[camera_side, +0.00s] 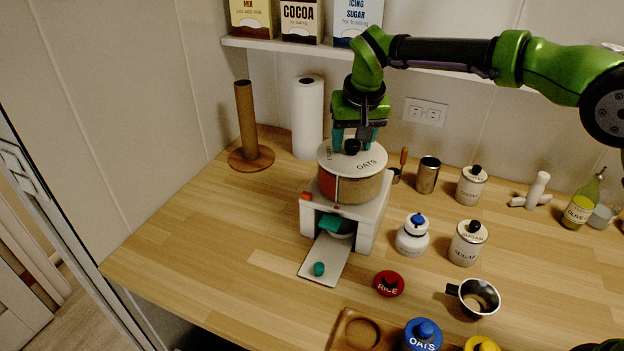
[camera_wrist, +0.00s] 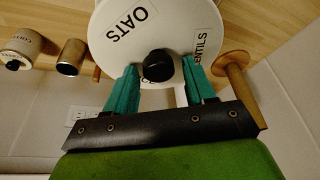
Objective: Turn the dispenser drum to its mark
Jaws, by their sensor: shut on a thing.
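The dispenser (camera_side: 372,220) is a white stand with a round drum (camera_side: 362,190) on top. The drum's white lid carries an OATS label toward the front right and another label at the left. The drum also shows in the wrist view (camera_wrist: 183,38), with OATS, LENTILS and a partly hidden label. A black knob (camera_wrist: 158,66) stands on the lid. My gripper (camera_side: 351,140) points down from above, its teal fingers on either side of the knob, shut on it. A small red mark (camera_side: 337,206) is at the stand's front, below a thin upright line on the drum.
A teal scoop-like piece (camera_side: 331,224) and a bowl sit under the stand; a white plate with a teal knob (camera_side: 319,269) lies in front. A paper roll (camera_side: 307,115) and wooden post (camera_side: 246,125) stand behind left. Canisters (camera_side: 468,243) and a red RICE lid (camera_side: 389,284) are right.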

